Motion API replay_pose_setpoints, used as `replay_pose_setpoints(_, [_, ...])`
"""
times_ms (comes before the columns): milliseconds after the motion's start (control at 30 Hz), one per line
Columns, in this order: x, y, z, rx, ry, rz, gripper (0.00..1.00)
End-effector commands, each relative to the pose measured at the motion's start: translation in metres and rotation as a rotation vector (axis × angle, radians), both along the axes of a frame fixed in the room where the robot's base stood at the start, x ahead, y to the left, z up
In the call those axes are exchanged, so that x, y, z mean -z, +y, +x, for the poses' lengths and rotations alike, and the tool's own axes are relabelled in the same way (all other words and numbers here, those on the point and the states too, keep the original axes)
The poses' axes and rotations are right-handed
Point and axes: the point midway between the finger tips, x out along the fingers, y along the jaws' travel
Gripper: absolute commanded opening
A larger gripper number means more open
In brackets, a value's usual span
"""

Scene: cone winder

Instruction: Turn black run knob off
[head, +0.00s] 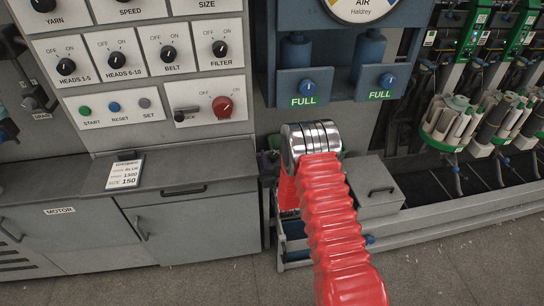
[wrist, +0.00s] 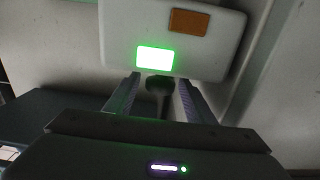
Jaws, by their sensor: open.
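In the wrist view, a small dark knob (wrist: 158,84) shows just below a pale box (wrist: 220,45) with a bright green lit window (wrist: 155,58) and an unlit amber window (wrist: 189,20). My gripper (wrist: 160,92) is open, with one finger on each side of the dark knob. I cannot tell whether either finger touches it. No label or pointer mark on this knob can be read. In the head view my red-sleeved arm hides my fingers and this knob.
A grey panel at left in the head view carries several black knobs, such as the belt knob (head: 169,54), and a red knob (head: 222,106). Blue regulators with FULL labels (head: 303,101) hang above my wrist. A grey box (head: 378,188) stands at right.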

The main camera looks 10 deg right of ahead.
Motion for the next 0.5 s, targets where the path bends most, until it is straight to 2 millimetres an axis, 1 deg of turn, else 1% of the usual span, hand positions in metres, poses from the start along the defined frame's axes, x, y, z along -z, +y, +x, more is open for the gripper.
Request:
replay_pose_setpoints(133, [-0.0001, -0.0001, -0.0001, 0.000, 0.000, 0.000, 0.49])
replay_pose_setpoints(500, [-0.0004, -0.0003, -0.0002, 0.000, -0.001, 0.000, 0.23])
